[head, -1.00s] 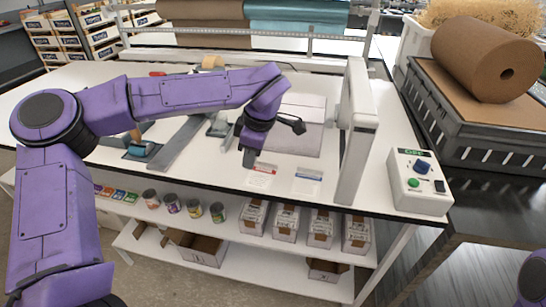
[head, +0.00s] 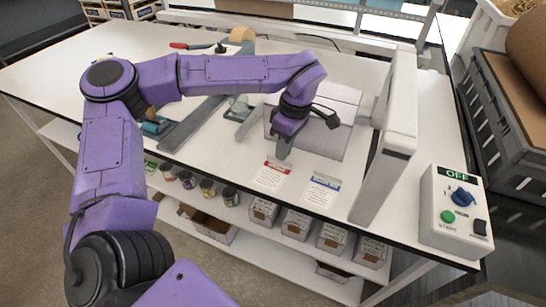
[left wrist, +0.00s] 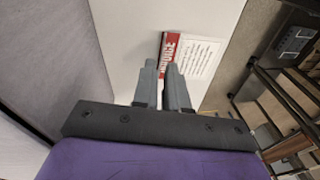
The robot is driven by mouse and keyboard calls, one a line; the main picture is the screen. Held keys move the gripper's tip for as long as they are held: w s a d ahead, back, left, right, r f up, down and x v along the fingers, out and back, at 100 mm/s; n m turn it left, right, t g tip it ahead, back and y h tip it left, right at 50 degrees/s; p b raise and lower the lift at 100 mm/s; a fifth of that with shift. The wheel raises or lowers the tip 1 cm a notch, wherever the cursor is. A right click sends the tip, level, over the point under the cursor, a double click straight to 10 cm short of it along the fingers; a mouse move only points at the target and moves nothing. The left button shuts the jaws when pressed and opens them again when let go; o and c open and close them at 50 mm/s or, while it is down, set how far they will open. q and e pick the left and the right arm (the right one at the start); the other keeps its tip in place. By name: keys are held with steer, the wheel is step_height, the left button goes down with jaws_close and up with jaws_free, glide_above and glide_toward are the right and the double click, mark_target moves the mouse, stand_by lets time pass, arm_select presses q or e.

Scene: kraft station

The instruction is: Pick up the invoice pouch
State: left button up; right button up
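The invoice pouch (head: 270,176) is a flat white sheet with a red band. It lies near the front edge of the white table. In the left wrist view the pouch (left wrist: 196,58) shows its red band with white lettering, just beyond my fingertips. My left gripper (head: 282,154) points down just behind the red band. Its fingers (left wrist: 162,70) stand a small gap apart with nothing between them. I cannot tell how high they are above the table. A similar pouch with a blue band (head: 322,189) lies to the right. My right gripper is out of view.
A large carton or flat grey-white panel (head: 335,118) lies behind my gripper. A white upright frame (head: 388,150) stands right of the pouches. A control box (head: 456,215) sits at the right front corner. Cans and boxes (head: 298,222) fill the shelf below.

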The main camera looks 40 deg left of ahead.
mark_target(271, 174)
arm_select(q)
steer(key=f, duration=0.2)
steer(key=shift+s+a+f, duration=0.1)
steer(key=shift+a+f, duration=0.1)
steer(key=shift+f, duration=0.1)
steer(key=shift+s+f, duration=0.1)
steer(key=shift+s, duration=0.1)
jaws_close()
